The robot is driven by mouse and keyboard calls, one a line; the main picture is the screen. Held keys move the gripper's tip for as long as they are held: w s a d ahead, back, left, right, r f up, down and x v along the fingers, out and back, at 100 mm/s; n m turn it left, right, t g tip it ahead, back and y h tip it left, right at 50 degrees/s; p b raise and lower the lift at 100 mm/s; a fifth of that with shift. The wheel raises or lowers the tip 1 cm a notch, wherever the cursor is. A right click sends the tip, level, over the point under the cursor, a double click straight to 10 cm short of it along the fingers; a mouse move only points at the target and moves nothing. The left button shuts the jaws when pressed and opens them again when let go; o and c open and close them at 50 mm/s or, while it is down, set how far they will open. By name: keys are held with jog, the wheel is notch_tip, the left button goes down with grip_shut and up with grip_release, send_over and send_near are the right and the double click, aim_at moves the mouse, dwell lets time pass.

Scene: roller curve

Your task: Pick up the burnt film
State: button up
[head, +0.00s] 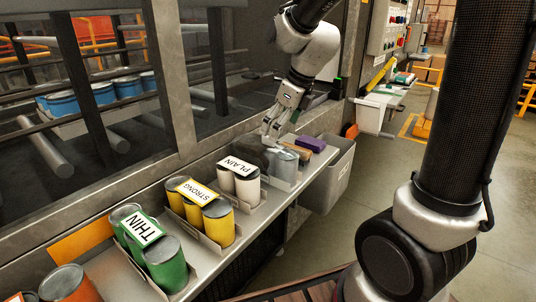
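My gripper (271,134) points down over the shelf along the machine's front, between the PLAIN cans and the far end. The gap between its fingertips is too small and pale to judge. I cannot pick out the burnt film with certainty. A dark grey, smudged shape (250,152) lies just below and left of my fingertips, behind the PLAIN label; whether it is the film, I cannot tell. Grey cans (284,163) stand close beneath my gripper, partly against that dark shape.
On the shelf stand white cans (246,187) marked PLAIN, yellow cans (217,222) marked STRONG, green cans (166,264) marked THIN and orange-grey cans (68,284). A grey bin (329,180) hangs beyond the shelf. Window posts (172,75) stand at left.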

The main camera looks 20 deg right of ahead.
aim_at(268, 145)
jog(key=shift+w+a+f+m, duration=0.45)
jog(key=shift+f+m, duration=0.1)
jog(key=shift+m, duration=0.15)
jog(key=x, duration=0.7)
jog(key=shift+w+d+f, duration=0.1)
jog(key=shift+w, duration=0.1)
jog(key=c, duration=0.9)
